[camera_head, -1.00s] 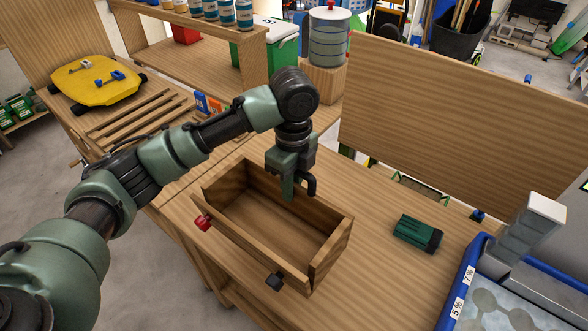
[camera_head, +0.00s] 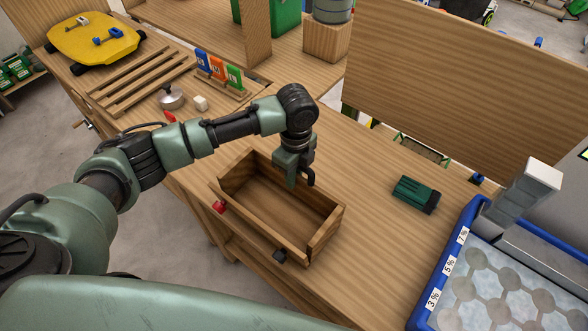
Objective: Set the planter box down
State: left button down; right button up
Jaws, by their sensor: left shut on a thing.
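The planter box (camera_head: 250,222) is an open wooden box, with a red piece (camera_head: 219,207) and a black piece (camera_head: 280,256) at its near side. It is at the front edge of the wooden workbench (camera_head: 375,245), and appears level. My left gripper (camera_head: 298,180) points down at the box's far wall and is shut on it. The fingertips are partly hidden against the wall. I cannot tell whether the box's underside touches the bench. My right gripper is not in view.
A dark green block-like object (camera_head: 415,194) lies on the bench to the right. A blue-rimmed tray (camera_head: 421,318) stands at the lower right. A wooden slatted rack (camera_head: 140,88) and seed packets (camera_head: 218,70) are at the back left. The bench between box and tray is clear.

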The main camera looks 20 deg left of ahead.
pick_arm(q)
jog(key=c, duration=1.4)
grip_release()
jog(key=shift+o, duration=0.2)
jog(key=shift+s, duration=0.1)
jog(key=r+b, duration=0.1)
jog(key=r, duration=0.6)
jog(key=r+b, duration=0.1)
jog(key=r, duration=0.3)
jog(key=shift+w+d+b, duration=0.1)
jog(key=shift+w+b, duration=0.15)
jog(key=shift+b, duration=0.05)
jog(key=shift+r, duration=0.6)
